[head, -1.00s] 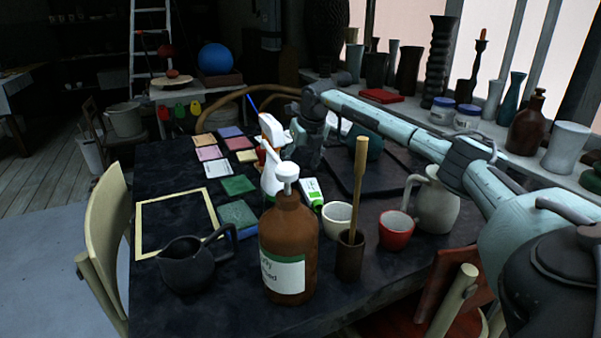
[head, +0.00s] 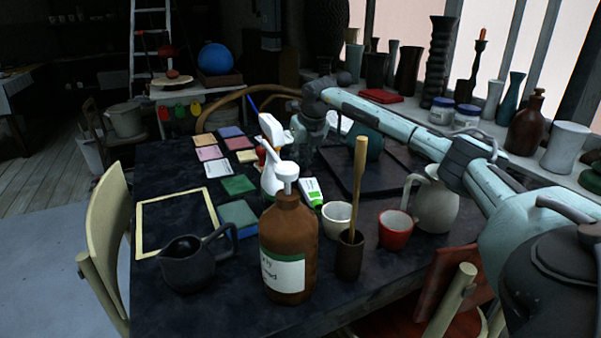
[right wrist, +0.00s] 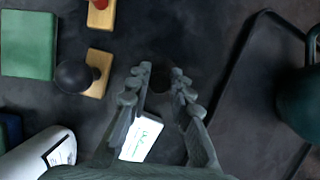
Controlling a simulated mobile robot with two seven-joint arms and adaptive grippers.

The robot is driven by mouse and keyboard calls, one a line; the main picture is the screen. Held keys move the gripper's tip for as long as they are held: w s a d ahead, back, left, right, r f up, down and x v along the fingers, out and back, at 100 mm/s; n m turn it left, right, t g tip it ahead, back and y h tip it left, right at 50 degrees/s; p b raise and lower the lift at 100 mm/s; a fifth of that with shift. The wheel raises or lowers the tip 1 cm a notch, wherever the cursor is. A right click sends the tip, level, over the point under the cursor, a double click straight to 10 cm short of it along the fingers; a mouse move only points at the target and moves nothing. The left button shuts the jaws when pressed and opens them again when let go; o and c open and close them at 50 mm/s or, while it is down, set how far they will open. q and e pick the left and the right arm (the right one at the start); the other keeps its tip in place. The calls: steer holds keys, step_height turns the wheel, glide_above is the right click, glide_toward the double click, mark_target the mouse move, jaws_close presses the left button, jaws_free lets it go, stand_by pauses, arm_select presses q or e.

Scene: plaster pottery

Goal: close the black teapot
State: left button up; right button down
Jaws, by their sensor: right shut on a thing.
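The black teapot (head: 188,263) stands upright on the near left of the dark table in the head view. Its top is open, with a dark hollow showing, and its handle points right. My right gripper (head: 308,148) is at the table's middle, beyond the white spray bottle and well away from the teapot. In the right wrist view my right gripper (right wrist: 162,78) points down over the table, its fingers closed about a small dark thing. That thing barely stands out from the tabletop, so I cannot tell whether it is a lid. My left gripper is out of view.
A brown pump bottle (head: 288,250) stands right of the teapot. A brown cup with a wooden stick (head: 350,255), a white cup (head: 337,218), a red cup (head: 395,230) and a grey jug (head: 436,205) are further right.

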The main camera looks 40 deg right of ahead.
mark_target(300, 164)
steer(key=shift+s+a+f, duration=0.1)
steer(key=shift+s+f, duration=0.1)
steer(key=shift+f, duration=0.35)
steer(key=r, duration=1)
steer(key=shift+w+r, duration=0.15)
steer(key=shift+w, duration=0.05)
